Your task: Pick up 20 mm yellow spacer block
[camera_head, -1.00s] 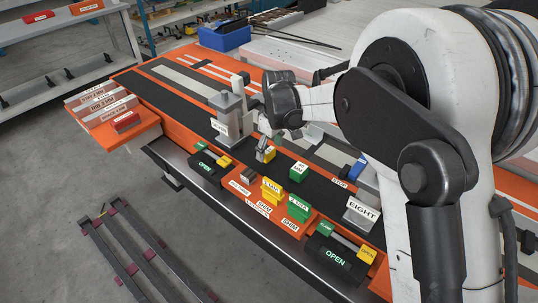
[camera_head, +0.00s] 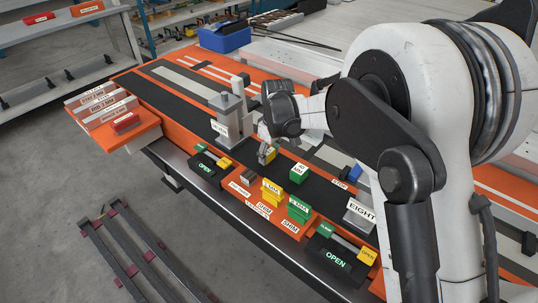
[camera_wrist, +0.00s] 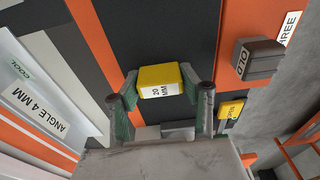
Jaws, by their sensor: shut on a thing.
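The yellow 20 mm spacer block (camera_wrist: 160,80) is between the two fingertips of my gripper (camera_wrist: 164,98) in the wrist view, with its white "20 MM" label towards the camera. The gripper is shut on it, with green pads at its sides. In the head view the yellow block (camera_head: 271,153) shows partly behind my gripper (camera_head: 265,154), over the dark strip of the bench. I cannot tell whether its underside touches the bench.
A green block (camera_head: 298,173) stands right of the gripper. Yellow (camera_head: 271,191) and green (camera_head: 299,208) shims stand at the front edge. A grey fixture (camera_head: 229,115) is close on the left, and a block labelled "EIGHT" (camera_head: 360,214) is at the right.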

